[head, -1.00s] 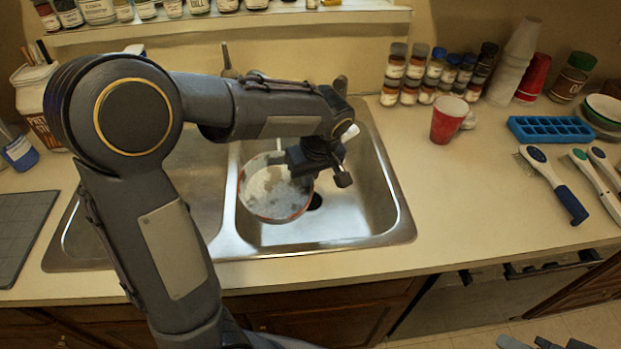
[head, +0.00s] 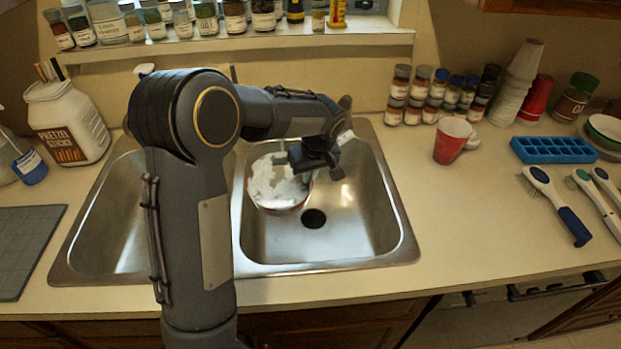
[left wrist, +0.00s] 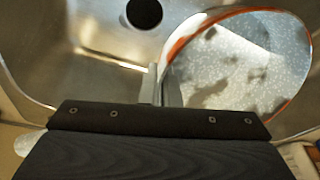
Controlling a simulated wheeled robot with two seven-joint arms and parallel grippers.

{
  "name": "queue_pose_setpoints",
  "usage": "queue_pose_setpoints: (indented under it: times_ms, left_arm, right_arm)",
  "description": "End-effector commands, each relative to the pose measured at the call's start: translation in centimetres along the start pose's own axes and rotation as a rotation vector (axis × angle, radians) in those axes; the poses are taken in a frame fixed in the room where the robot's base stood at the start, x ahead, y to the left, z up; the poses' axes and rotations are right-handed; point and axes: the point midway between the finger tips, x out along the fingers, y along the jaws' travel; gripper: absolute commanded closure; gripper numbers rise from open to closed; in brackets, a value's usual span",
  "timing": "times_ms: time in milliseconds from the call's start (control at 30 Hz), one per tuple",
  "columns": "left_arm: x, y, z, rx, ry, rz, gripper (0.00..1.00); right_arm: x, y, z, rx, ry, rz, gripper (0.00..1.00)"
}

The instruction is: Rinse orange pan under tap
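The orange pan (head: 278,190) is in the right sink basin, behind and left of the drain. Its inside is pale and speckled with grey patches, and its rim is orange. In the left wrist view the pan (left wrist: 240,65) fills the upper right. My left gripper (head: 312,168) is at the pan's right side and appears shut on it; in the left wrist view a finger (left wrist: 150,86) meets the rim, while the other finger is hard to make out. The tap is mostly hidden behind my left arm, and I cannot see running water. My right gripper is out of view.
The sink's left basin (head: 115,225) is partly covered by my arm. A red cup (head: 452,140), a blue tray (head: 553,150) and brushes (head: 556,203) are on the right counter. A large white jar (head: 66,125) stands left. The counter right of the sink is clear in front.

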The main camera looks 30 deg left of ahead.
Motion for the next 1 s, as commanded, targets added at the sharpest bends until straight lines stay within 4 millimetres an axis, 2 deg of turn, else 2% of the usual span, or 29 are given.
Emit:
queue_pose_setpoints:
  times_ms: [600,1000]
  left_arm:
    - [2.4,1.6,-4.9,-0.003,0.002,0.0,1.0]
    - [3.0,1.9,-5.8,-0.001,0.002,0.001,1.0]
  right_arm:
    - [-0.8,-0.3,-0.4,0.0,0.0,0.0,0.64]
    - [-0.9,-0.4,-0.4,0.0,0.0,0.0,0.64]
